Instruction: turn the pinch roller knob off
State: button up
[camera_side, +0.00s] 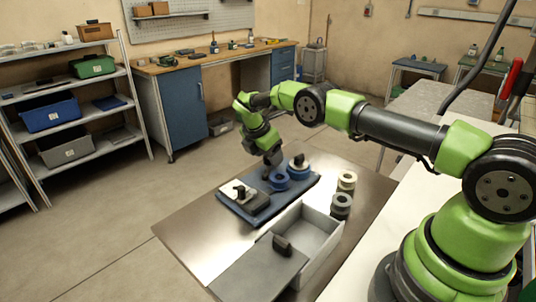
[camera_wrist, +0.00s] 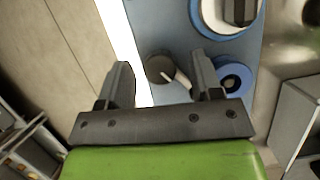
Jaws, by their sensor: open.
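A dark round knob (camera_wrist: 161,69) with a white pointer sits on the blue deck (camera_wrist: 172,27) in the wrist view. I take it to be the pinch roller knob; its on or off marking cannot be read. My gripper (camera_wrist: 160,82) is open, and the knob shows in the gap between its two fingers, beyond the tips. Contact is not visible. In the side view my gripper (camera_side: 271,167) points down over the blue deck (camera_side: 229,205), next to the blue reels, and the knob cannot be made out there.
A blue reel (camera_wrist: 233,77) lies close by the right finger; a larger white and blue reel (camera_wrist: 209,20) carries a black block. In the side view a black and white unit (camera_side: 240,191) sits on the deck's left. A grey open box (camera_side: 315,235) and stacked reels (camera_side: 341,206) stand right.

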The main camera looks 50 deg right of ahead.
jog(key=v, duration=0.9)
jog(key=shift+r, duration=0.3)
jog(key=d+f+m+t, duration=0.1)
jog(key=f+m, duration=0.2)
jog(key=m, duration=0.5)
jog(key=d+f+m+t+y, duration=0.1)
jog(key=f+m, duration=0.2)
jog(key=m, duration=0.5)
jog(key=d+f+m+t+y, duration=0.1)
jog(key=f+m+t, duration=0.1)
jog(key=m, duration=0.6)
jog(key=shift+s+d+f, duration=0.25)
jog(key=shift+d+f, duration=0.15)
jog(key=shift+f, duration=0.3)
